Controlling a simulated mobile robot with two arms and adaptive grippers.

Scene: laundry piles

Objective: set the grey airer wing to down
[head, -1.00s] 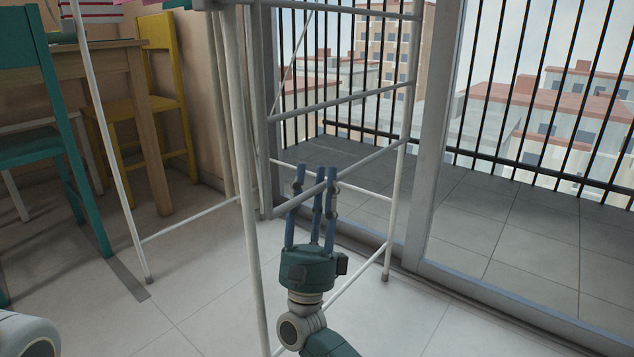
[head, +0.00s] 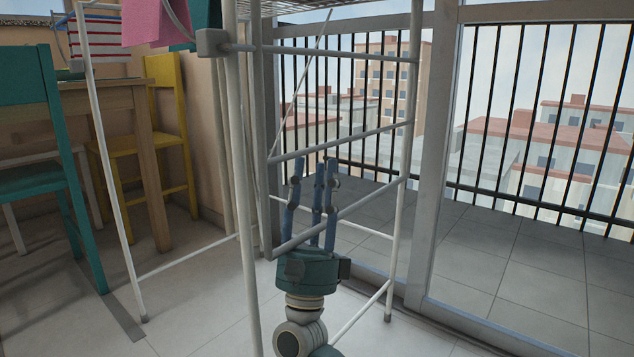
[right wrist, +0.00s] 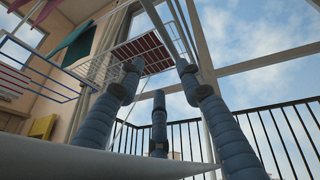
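The grey airer wing (head: 335,216) hangs below the airer's rail, from a grey hinge block (head: 213,42) near the top of the head view. Its cross bars slope up to the right, with the lowest bar across my right gripper's fingers. My right gripper (head: 313,172) points upward, fingers apart, with fingertips above that lowest bar. I cannot tell whether they touch it. In the right wrist view, the spread blue fingers (right wrist: 158,95) have nothing between their tips, and a pale blurred bar (right wrist: 100,160) crosses close in front. My left gripper is out of view.
White airer legs (head: 240,190) stand left of my right gripper. Pink cloth (head: 155,20) hangs above. A wooden table (head: 140,130), teal chair (head: 35,135) and yellow chair (head: 165,130) stand left. A balcony door frame (head: 428,170) and railing are right.

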